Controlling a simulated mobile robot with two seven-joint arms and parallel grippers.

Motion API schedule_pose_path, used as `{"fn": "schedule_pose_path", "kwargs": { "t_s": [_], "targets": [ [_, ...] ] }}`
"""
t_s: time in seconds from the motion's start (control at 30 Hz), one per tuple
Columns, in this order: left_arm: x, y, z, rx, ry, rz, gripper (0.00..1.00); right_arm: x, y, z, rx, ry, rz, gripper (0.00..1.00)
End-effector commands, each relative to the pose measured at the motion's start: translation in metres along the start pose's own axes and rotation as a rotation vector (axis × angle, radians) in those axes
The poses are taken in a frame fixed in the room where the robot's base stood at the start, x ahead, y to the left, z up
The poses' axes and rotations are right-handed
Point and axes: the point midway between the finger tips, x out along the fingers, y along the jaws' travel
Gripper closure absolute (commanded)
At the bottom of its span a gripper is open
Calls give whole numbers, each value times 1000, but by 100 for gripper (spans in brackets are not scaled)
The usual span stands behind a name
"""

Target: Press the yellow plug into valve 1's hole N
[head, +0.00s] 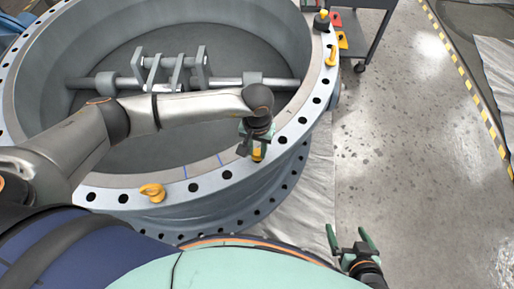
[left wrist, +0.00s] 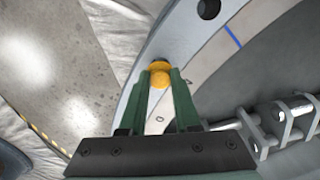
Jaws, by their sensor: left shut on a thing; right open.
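Valve 1 is likely the large grey ring-shaped valve (head: 110,195) with a flange full of dark holes; I cannot read a hole label N. My left gripper (head: 257,150) is shut on the yellow plug (head: 258,156) at the near right part of the flange. In the left wrist view the plug (left wrist: 160,78) sits between the green fingertips (left wrist: 160,80), over the flange (left wrist: 205,60). The hole at the plug is hidden, so I cannot tell how deep it sits. My right gripper (head: 352,243) is open and empty, right of the valve.
A yellow eye-shaped piece (head: 152,192) stands on the near flange, another (head: 331,56) on the right flange. Blue marks cross the flange. A shaft with brackets (head: 170,80) spans the bore. A dark cart (head: 372,30) stands behind right. The floor at right is clear.

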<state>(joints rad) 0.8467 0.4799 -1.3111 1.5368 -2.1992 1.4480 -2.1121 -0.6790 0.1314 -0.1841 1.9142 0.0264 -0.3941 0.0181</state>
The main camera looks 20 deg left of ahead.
Motion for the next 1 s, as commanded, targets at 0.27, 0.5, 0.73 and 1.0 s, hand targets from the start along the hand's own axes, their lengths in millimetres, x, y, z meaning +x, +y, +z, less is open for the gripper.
{"fn": "schedule_pose_path", "kwargs": {
  "t_s": [0.27, 0.5, 0.73, 1.0],
  "targets": [
    [6, 0, 0, 0, 1, 0, 100, 5, 0, 6, 0, 0, 0, 0],
    [11, 0, 0, -1, 0, 0, 100, 9, 1, 10, 0, 0, 0, 0],
    [14, 0, 0, -1, 0, 0, 100, 11, 1, 12, 0, 0, 0, 0],
    [13, 0, 0, 0, 0, 0, 100, 11, 1, 12, 0, 0, 0, 0]
  ]
}}
